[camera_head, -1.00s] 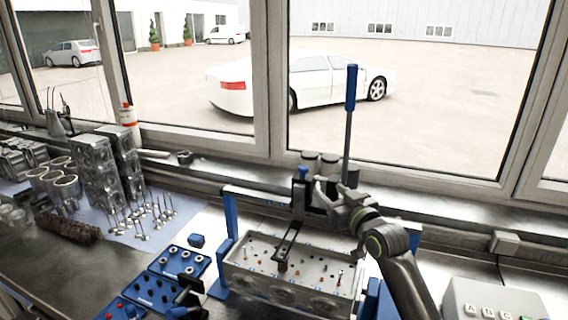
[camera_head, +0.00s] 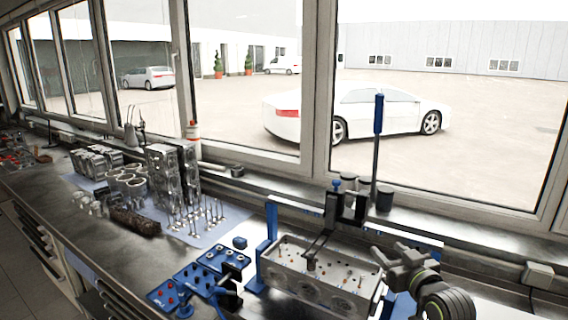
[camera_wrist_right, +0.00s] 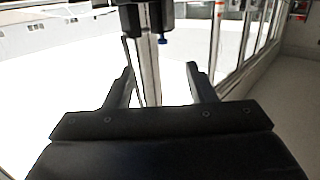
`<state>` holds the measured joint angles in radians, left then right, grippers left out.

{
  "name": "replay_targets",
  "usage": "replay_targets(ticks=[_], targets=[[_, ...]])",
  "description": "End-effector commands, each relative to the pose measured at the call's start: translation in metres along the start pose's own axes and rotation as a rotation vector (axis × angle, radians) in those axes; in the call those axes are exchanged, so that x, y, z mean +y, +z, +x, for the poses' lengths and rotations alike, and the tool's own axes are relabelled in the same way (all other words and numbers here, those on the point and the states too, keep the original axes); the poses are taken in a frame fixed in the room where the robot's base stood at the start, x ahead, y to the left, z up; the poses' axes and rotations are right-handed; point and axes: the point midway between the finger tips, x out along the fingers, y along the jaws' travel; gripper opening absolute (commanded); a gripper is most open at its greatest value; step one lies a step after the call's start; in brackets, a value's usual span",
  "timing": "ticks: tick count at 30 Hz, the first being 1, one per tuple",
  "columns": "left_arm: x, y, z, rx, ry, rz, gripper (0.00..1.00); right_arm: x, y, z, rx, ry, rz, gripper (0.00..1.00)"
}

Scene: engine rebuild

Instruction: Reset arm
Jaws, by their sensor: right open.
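My right gripper (camera_head: 386,254) is open and empty, at the right end of the cylinder head fixture, apart from the press lever. The grey cylinder head (camera_head: 325,280) sits in the blue-framed fixture (camera_head: 266,250). The black press arm (camera_head: 318,243) reaches over it, and the blue-handled lever (camera_head: 378,115) stands upright. My left gripper does not show.
Blue trays (camera_head: 180,285) with small parts lie left of the fixture. Several valves (camera_head: 200,215) stand on a pale mat, with engine blocks (camera_head: 160,170) behind. A grey box (camera_head: 538,275) is mounted at the right by the window sill.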

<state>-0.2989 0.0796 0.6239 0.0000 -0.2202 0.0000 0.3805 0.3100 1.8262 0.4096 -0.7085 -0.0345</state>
Motion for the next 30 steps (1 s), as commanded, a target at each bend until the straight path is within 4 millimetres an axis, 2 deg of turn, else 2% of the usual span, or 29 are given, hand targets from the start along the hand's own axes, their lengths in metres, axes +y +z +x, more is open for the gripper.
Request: replay_targets(ticks=[3,8,11,14,18,21,24,30], targets=[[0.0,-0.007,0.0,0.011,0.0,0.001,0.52,-0.003,0.028,-0.015,-0.066,0.01,0.001,0.5],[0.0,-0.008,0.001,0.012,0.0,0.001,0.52,-0.005,0.07,-0.041,-0.173,0.03,-0.002,0.5],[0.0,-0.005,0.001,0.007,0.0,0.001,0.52,-0.008,0.102,-0.065,-0.26,0.047,0.0,0.5],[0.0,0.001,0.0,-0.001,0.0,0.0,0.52,-0.011,0.14,-0.101,-0.375,0.074,0.001,0.5],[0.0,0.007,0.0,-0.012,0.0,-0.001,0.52,-0.018,0.196,-0.17,-0.573,0.126,0.011,0.5],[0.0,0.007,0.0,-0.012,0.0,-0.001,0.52,-0.023,0.226,-0.223,-0.711,0.167,0.023,0.5],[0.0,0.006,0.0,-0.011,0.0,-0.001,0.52,-0.027,0.246,-0.271,-0.83,0.207,0.035,0.5],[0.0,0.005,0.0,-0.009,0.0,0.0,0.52,-0.036,0.266,-0.344,-1.007,0.273,0.059,0.5]])
